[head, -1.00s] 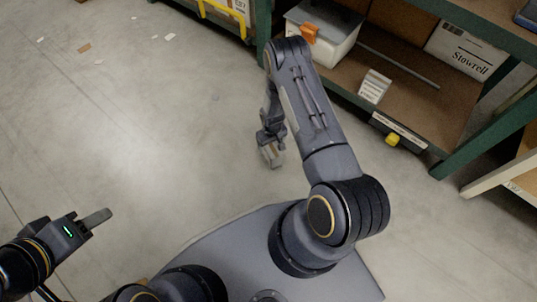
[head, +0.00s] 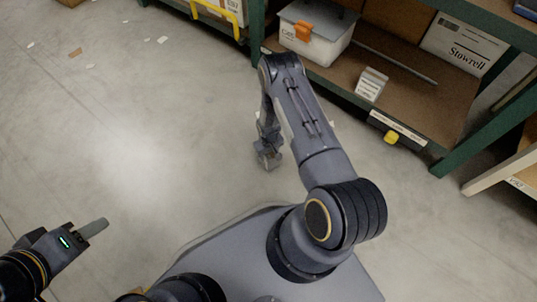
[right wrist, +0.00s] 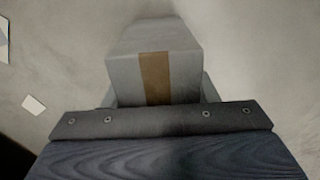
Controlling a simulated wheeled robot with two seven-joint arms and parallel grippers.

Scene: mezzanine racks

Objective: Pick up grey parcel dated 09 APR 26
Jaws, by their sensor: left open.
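A grey parcel (right wrist: 126,80) with a brown tape strip fills the middle of the right wrist view, against the fingers. No date is readable on it. My right gripper (head: 268,158) hangs low over the floor in the head view, at the end of the bent arm. Its fingers flank the parcel closely on both sides, shut on it. In the head view the parcel is small and mostly hidden by the gripper. My left gripper (head: 92,229) is at the lower left, open and empty over the floor.
A green-framed rack (head: 440,168) stands at the upper right. Its low shelf holds a white bin with an orange latch (head: 318,34), a small white box (head: 371,84) and a Stowrell carton (head: 462,45). Paper scraps (head: 162,40) lie on the floor. The left floor is mostly clear.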

